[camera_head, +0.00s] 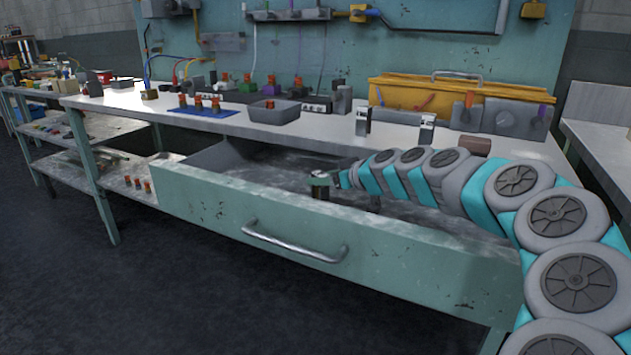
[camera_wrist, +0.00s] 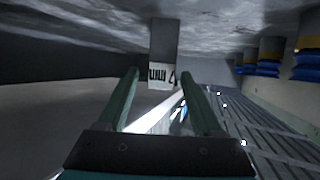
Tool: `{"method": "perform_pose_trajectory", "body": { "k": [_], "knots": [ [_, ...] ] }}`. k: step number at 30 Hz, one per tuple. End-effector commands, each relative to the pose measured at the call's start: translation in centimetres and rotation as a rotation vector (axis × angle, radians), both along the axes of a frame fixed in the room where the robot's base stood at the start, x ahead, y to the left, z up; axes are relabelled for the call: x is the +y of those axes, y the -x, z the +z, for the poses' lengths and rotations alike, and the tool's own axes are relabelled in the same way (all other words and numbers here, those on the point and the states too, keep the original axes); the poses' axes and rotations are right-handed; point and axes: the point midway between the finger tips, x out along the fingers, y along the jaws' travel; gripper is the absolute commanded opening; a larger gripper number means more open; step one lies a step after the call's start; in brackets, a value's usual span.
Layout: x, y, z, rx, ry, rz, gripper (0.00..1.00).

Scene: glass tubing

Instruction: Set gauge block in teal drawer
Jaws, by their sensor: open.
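The teal drawer (camera_head: 290,241) is pulled open below the bench, with its grey inside exposed. My gripper (camera_head: 322,183) is at its far end, inside the drawer opening behind the front panel; it is small and dark in the head view. In the wrist view my gripper (camera_wrist: 159,76) is open, its two green fingers apart. A grey gauge block (camera_wrist: 164,42) with a white label marked 7 mm, upside down in this view, is between and just beyond the fingertips, against the mottled grey surface. I cannot tell whether a finger touches it.
Two silver labelled blocks stand on the bench top, one to the left (camera_head: 363,121) and one to the right (camera_head: 427,129). A yellow toolbox (camera_head: 440,91), a grey tray (camera_head: 274,112) and a blue mat (camera_head: 196,115) are also on the bench. The drawer handle (camera_head: 293,246) sticks out in front.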

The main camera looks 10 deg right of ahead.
Motion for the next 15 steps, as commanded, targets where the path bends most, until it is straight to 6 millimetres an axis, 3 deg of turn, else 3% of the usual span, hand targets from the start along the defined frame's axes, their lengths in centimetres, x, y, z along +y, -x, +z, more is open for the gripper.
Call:
{"method": "perform_pose_trajectory", "body": {
  "k": [6,15],
  "knots": [
    [-2.2,3.4,1.6,-0.003,0.0,-0.004,0.67],
    [-3.4,5.6,2.6,0.001,0.0,0.0,0.67]
  ]
}}
